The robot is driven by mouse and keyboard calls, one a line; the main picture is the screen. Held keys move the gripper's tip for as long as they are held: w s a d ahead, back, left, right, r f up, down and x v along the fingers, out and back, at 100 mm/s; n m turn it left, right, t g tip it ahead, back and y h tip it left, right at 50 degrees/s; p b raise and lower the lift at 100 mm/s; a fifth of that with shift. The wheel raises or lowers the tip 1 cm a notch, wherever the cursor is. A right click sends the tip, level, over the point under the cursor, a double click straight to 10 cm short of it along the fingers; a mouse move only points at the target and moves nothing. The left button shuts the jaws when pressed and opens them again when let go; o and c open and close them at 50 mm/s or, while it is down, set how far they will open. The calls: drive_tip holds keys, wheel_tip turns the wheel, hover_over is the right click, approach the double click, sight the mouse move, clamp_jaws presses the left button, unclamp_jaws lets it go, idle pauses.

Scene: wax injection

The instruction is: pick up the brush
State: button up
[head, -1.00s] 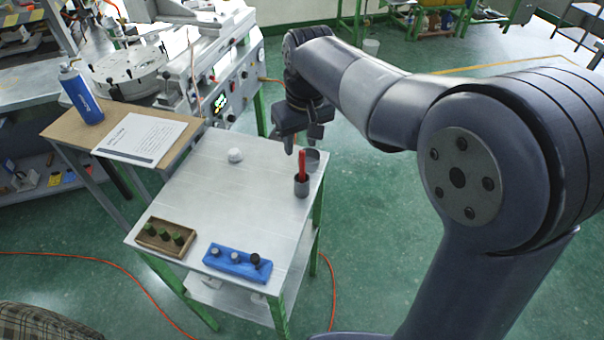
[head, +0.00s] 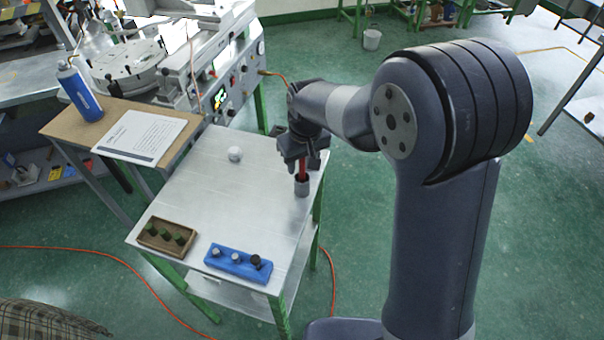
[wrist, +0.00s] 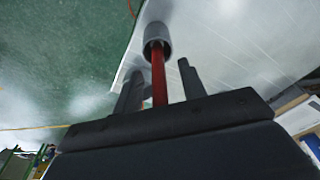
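The brush shows as a red handle (head: 302,170) standing upright in a small grey cup (head: 302,188) at the right edge of the metal table. My gripper (head: 302,162) is at the upper part of the handle, above the cup. In the wrist view the red handle (wrist: 158,80) runs from the cup (wrist: 157,38) down between my two fingers. The fingers of my gripper (wrist: 160,88) are apart, with a gap visible on each side of the handle. The brush's lower end is hidden in the cup.
A side table with a paper (head: 142,137) and blue bottle (head: 80,92) stands left. The table's middle is clear.

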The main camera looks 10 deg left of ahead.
clamp_jaws()
idle(0.3)
